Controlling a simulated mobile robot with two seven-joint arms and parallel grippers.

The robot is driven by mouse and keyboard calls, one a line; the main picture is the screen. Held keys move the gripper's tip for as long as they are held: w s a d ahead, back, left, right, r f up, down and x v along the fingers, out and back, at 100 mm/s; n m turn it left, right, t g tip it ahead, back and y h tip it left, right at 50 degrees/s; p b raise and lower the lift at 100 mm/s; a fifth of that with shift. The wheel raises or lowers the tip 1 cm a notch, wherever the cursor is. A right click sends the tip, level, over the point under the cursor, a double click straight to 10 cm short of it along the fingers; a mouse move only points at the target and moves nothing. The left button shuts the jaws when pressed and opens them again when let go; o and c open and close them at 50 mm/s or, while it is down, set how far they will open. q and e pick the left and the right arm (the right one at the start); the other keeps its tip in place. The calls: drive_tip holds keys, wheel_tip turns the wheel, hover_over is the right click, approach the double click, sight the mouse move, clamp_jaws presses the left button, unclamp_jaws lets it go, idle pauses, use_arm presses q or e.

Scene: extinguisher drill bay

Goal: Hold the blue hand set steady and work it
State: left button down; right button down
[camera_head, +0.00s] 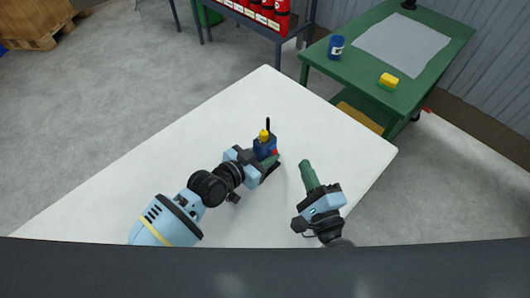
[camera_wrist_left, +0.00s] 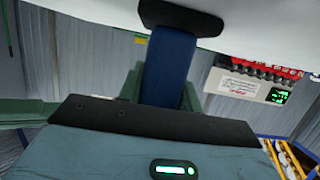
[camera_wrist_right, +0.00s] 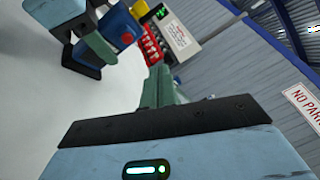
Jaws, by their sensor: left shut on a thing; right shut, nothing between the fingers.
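The blue hand set (camera_head: 261,149) stands upright on the white table, with a yellow part on top, a thin black antenna and a red button on its side. My left gripper (camera_head: 271,163) is shut on it near the table. In the left wrist view the blue body (camera_wrist_left: 170,68) fills the space between the fingers. My right gripper (camera_head: 306,166) is shut and empty, to the right of the hand set and apart from it. The right wrist view shows the hand set (camera_wrist_right: 116,24) with its red button facing that camera, beside the left gripper's green finger. Its lower part is partly hidden.
The white table (camera_head: 130,190) is otherwise clear. Red extinguishers (camera_head: 281,20) stand on a rack behind.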

sight(275, 152)
drive_tip(key=s+m+h, duration=0.1)
drive_tip(key=m+h, duration=0.1)
drive_tip(key=s+f+m+h, duration=0.1)
drive_tip(key=m, duration=0.2)
drive_tip(key=s+d+m+h, duration=0.1)
drive_tip(key=m+h, duration=0.1)
drive_tip(key=shift+s+d+f+t+h, duration=0.1)
drive_tip(key=shift+f+t+h, duration=0.2)
drive_tip(key=shift+f, duration=0.1)
drive_tip(key=w+a, duration=0.6)
drive_tip(key=shift+w+a, duration=0.2)
idle(1.8)
drive_tip(key=shift+w+a, duration=0.25)
idle(0.5)
drive_tip(key=shift+s+d, duration=0.35)
